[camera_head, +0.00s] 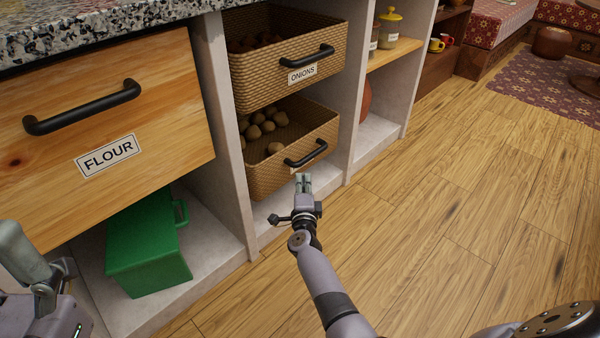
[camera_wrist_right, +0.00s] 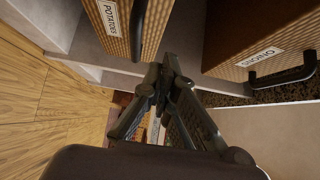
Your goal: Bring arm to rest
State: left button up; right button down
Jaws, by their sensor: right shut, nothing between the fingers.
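My right gripper (camera_head: 303,180) is in front of the lower wicker basket (camera_head: 262,178), just below its black handle (camera_head: 306,154). It is shut and empty, and appears apart from the handle. In the right wrist view its fingers (camera_wrist_right: 166,75) meet at the tips, beneath the basket labelled POTATOES (camera_wrist_right: 122,30). My right arm reaches forward over the floor. My left gripper (camera_head: 38,280) is partly in view at the lower left edge, near the green box; its fingertips are not clear enough to judge.
The upper ONIONS basket (camera_head: 285,60) and the lower basket, holding several potatoes, stick out of the shelf unit. A wooden FLOUR drawer (camera_head: 105,130) is at left, above a green box (camera_head: 150,245). The wooden floor (camera_head: 450,210) to the right is clear.

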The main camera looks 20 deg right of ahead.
jog(key=shift+s+a, duration=0.1)
jog(key=shift+s, duration=0.15)
